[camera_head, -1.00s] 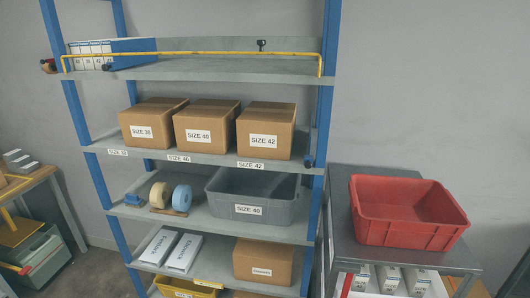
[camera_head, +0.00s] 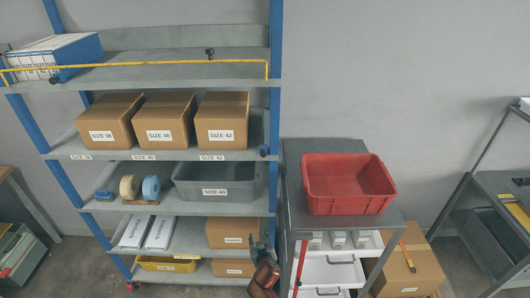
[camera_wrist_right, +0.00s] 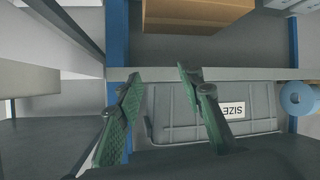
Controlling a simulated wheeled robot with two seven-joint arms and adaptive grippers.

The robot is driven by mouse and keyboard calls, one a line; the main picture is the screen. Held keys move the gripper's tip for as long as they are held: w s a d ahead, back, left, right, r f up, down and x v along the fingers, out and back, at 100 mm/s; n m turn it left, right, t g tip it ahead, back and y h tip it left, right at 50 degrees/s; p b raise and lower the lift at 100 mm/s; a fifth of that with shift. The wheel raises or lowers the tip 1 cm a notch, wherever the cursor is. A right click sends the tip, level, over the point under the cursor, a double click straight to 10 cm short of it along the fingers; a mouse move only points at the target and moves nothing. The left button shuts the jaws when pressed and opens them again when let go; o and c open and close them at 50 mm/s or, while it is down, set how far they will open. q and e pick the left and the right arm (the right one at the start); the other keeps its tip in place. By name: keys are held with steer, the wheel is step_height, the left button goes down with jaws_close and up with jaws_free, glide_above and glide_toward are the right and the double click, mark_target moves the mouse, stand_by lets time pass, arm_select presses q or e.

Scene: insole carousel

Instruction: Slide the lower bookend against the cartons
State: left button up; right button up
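Three brown cartons, SIZE 38 (camera_head: 110,122), SIZE 40 (camera_head: 165,122) and SIZE 42 (camera_head: 222,120), stand side by side on a grey shelf (camera_head: 180,155). A small dark knob (camera_head: 263,151) shows at this shelf's right front end, by the blue post; it may belong to the lower bookend, whose plate I cannot make out. There is a gap right of the SIZE 42 carton. My right gripper (camera_head: 263,247) is low at the shelf's right side, below the knob and apart from it. In the right wrist view its green fingers (camera_wrist_right: 158,95) are open and empty. My left gripper is out of view.
A grey bin (camera_head: 218,190) and tape rolls (camera_head: 140,187) stand one shelf lower. A red bin (camera_head: 345,185) sits on the grey bench to the right. The blue right post (camera_head: 275,100) and a yellow bar (camera_head: 140,64) edge the rack.

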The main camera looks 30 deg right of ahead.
step_height(320, 180, up, 21)
steer(key=w+d+m+t+h+p, duration=0.2)
steer(key=w+p, duration=0.1)
steer(key=m+t+h+p, duration=0.1)
steer(key=m+h+p, duration=0.2)
glide_toward(263, 155)
steer(key=x, duration=0.2)
steer(key=p+x, duration=0.2)
steer(key=x, duration=0.5)
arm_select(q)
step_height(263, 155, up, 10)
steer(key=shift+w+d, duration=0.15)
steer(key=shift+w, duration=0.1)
arm_select(e)
steer(key=shift+c, duration=0.7)
jaws_close()
